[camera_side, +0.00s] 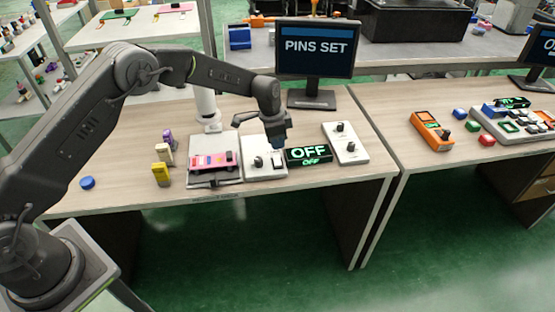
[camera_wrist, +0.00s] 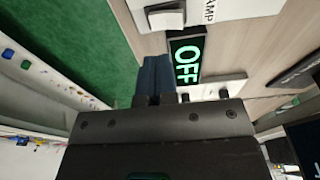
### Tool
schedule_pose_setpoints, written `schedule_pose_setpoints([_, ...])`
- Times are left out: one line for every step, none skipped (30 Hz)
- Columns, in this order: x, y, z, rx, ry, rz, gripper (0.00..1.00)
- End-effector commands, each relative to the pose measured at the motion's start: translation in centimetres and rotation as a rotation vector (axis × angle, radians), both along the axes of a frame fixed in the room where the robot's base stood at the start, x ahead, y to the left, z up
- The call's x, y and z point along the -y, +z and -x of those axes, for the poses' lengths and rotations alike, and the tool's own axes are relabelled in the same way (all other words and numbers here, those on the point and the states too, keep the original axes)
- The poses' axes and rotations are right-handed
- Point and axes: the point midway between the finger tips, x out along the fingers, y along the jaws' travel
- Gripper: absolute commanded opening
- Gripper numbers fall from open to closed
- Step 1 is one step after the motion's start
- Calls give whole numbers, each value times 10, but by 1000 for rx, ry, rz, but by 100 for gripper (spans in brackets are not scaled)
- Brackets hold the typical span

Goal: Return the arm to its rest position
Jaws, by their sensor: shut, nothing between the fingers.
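My gripper (camera_side: 276,142) hangs over the table, just above the white switch box (camera_side: 252,172) and left of the black OFF display (camera_side: 309,155). Its blue fingers (camera_wrist: 153,72) are together with nothing between them in the wrist view. My arm reaches out across the table from the lower left, bent at the elbow. In the wrist view the white switch box (camera_wrist: 225,10) is at the top and the green OFF sign (camera_wrist: 187,62) is beside the fingers. I cannot tell whether the fingers touch the box.
A white lever box (camera_side: 345,150) stands right of the display. A grey fixture (camera_side: 214,181) with a pink block (camera_side: 214,161) is on the left. A monitor (camera_side: 316,50) reading PINS SET stands behind. Small blocks and a blue disc (camera_side: 87,183) lie further left.

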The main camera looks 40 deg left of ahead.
Motion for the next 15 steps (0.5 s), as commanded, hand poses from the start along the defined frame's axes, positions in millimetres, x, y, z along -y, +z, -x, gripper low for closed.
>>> schedule_pose_setpoints([0,4,0,1,0,0,0])
schedule_pose_setpoints([0,5,0,1,0,0,0])
schedule_pose_setpoints([0,7,0,1,0,-1,0])
schedule_pose_setpoints([0,8,0,1,0,-1,0])
schedule_pose_setpoints([0,9,0,1,0,-1,0])
schedule_pose_setpoints([0,9,0,0,0,0,0])
schedule_pose_setpoints([0,9,0,0,0,0,0])
schedule_pose_setpoints([0,9,0,0,0,0,0])
schedule_pose_setpoints([0,9,0,0,0,0,0])
schedule_pose_setpoints([0,9,0,0,0,0,0])
schedule_pose_setpoints([0,9,0,0,0,0,0])
schedule_pose_setpoints([0,9,0,0,0,0,0])
schedule_pose_setpoints([0,9,0,0,0,0,0])
schedule_pose_setpoints([0,10,0,1,0,-1,0])
schedule_pose_setpoints([0,12,0,3,2,0,0])
